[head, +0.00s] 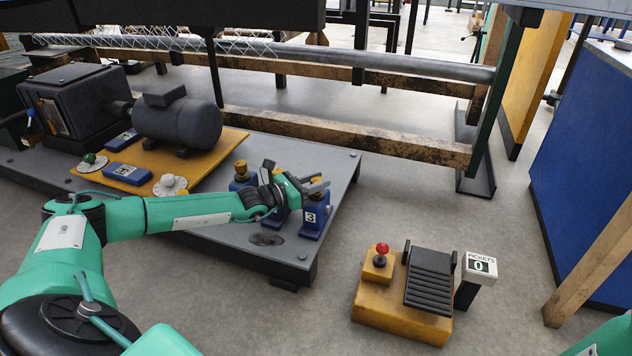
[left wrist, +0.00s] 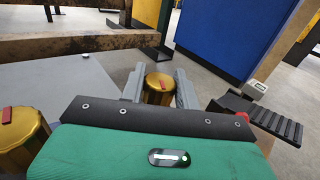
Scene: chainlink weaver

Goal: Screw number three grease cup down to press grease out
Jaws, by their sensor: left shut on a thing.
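The number three grease cup is a brass cap (left wrist: 158,90) on a blue block marked 3 (head: 313,219), at the right end of a row of blue blocks on the grey plate. My left gripper (head: 318,186) is over that block. In the left wrist view its two grey fingers (left wrist: 158,86) stand on either side of the brass cap, shut on it. A small red mark shows on the cap's top. In the head view the gripper hides most of this cap. My right gripper is not in view.
A neighbouring brass cup (left wrist: 20,128) with a red mark stands close to my left gripper. Another brass cup (head: 241,168) tops the leftmost block. A grey motor (head: 178,120) stands behind on the plate. A pedal unit (head: 430,280) is on the floor to the right.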

